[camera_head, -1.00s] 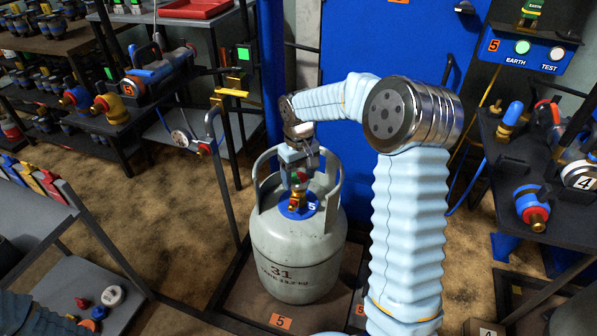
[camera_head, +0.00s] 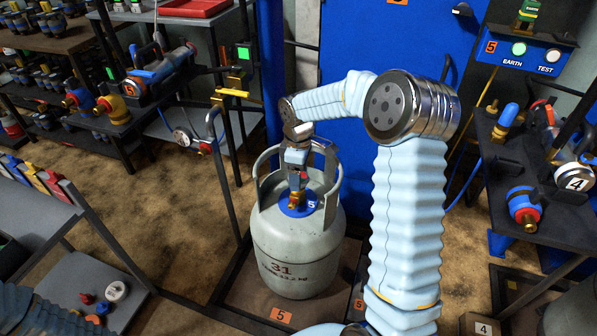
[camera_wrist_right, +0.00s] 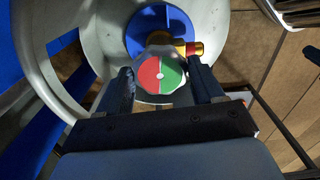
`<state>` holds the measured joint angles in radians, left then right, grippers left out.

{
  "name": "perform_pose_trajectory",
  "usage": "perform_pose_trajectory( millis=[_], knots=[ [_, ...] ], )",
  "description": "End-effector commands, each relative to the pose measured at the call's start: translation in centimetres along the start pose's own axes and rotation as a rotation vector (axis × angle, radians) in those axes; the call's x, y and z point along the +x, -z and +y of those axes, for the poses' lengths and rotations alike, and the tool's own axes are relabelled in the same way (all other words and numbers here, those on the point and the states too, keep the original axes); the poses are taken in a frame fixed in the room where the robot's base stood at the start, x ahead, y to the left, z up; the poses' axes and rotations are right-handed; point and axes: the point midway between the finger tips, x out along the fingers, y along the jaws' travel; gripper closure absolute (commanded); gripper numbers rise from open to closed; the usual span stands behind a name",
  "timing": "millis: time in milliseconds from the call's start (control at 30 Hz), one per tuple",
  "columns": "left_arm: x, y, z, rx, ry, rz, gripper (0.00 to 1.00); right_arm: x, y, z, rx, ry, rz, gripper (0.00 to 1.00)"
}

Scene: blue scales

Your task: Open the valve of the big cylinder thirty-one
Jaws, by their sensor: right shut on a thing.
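The big grey cylinder (camera_head: 296,255) marked 31 stands upright on a platform in the middle of the head view. Its collar and handles (camera_head: 262,178) surround the valve, with a blue disc (camera_head: 311,207) marked 5 around the valve base. In the right wrist view the valve's round knob (camera_wrist_right: 161,75) shows a red and a green half, with a brass and red outlet (camera_wrist_right: 190,48) beside it. My right gripper (camera_head: 297,176) reaches down inside the collar. In the wrist view its fingers (camera_wrist_right: 167,85) stand on both sides of the knob, shut on it. My left gripper is not visible.
A shelf with a regulator-like device (camera_head: 157,72) stands at the left. A dark shelf (camera_head: 510,150) with fittings stands at the right. The blue door (camera_head: 350,40) is behind. A grey bench (camera_head: 75,275) is at the lower left.

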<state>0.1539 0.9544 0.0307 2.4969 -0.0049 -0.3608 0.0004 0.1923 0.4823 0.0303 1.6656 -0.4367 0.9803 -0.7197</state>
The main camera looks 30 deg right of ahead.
Motion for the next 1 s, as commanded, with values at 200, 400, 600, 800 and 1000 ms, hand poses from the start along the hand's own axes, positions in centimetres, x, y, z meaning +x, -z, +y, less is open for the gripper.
perform_pose_trajectory(
  millis=[200, 400, 600, 800, 1000],
  knots=[
    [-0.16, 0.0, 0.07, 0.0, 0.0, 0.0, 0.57, -0.14, 0.02, 0.12, -0.041, -0.004, 0.002, 0.64],
    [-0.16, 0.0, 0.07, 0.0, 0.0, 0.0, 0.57, -0.12, 0.03, 0.13, -0.049, -0.004, 0.002, 0.64],
    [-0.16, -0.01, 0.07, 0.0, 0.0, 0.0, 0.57, -0.12, 0.02, 0.13, -0.048, -0.004, 0.002, 0.64],
    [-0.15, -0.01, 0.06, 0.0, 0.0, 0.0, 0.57, -0.08, 0.01, 0.09, -0.047, -0.003, 0.001, 0.08],
    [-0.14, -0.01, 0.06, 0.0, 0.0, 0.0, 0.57, -0.04, 0.01, 0.05, -0.047, -0.001, 0.001, 0.08]
  ],
)
